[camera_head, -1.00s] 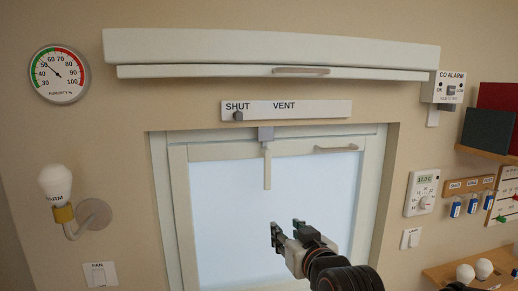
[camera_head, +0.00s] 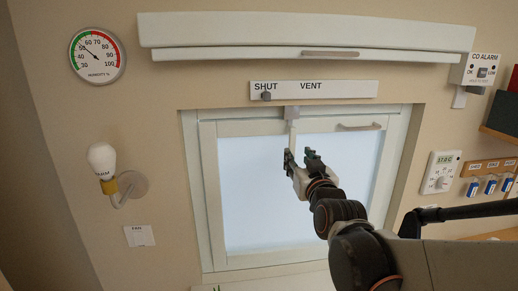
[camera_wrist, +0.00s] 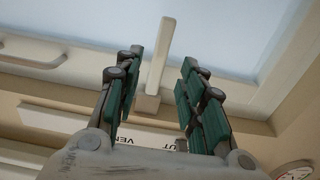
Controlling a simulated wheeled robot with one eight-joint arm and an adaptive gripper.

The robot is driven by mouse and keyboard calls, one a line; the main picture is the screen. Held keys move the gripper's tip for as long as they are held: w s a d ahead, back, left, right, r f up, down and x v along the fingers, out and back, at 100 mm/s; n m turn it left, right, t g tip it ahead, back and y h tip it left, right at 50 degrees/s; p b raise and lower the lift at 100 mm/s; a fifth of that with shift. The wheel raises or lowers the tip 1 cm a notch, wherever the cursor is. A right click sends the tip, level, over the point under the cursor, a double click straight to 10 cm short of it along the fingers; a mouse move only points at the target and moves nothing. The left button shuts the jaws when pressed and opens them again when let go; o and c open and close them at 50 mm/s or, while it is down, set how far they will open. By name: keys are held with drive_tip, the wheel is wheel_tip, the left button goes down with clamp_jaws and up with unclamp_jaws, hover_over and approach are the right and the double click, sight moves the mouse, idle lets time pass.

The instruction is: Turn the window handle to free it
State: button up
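The window handle is a pale lever on a grey base at the top of the window frame (camera_head: 207,185). In the head view the lever (camera_head: 292,135) hangs straight down, and its lower end is hidden behind my gripper. My gripper (camera_head: 300,155) is open, with the left finger overlapping the lever's lower part. In the wrist view, which is upside down, the lever (camera_wrist: 161,50) shows in the gap between the green-padded fingers (camera_wrist: 162,65). Neither finger visibly touches it, and I cannot tell whether the fingertips reach its depth.
A SHUT/VENT slider plate (camera_head: 335,90) is above the window, its knob at SHUT. A roller-blind box (camera_head: 300,34) is higher up. A wall lamp (camera_head: 103,160) is at left. A thermostat (camera_head: 441,172) and blue key tags (camera_head: 490,186) are at right.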

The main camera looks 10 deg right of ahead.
sight(292, 150)
drive_tip(key=w, duration=0.7)
drive_tip(key=shift+w, duration=0.25)
clamp_jaws()
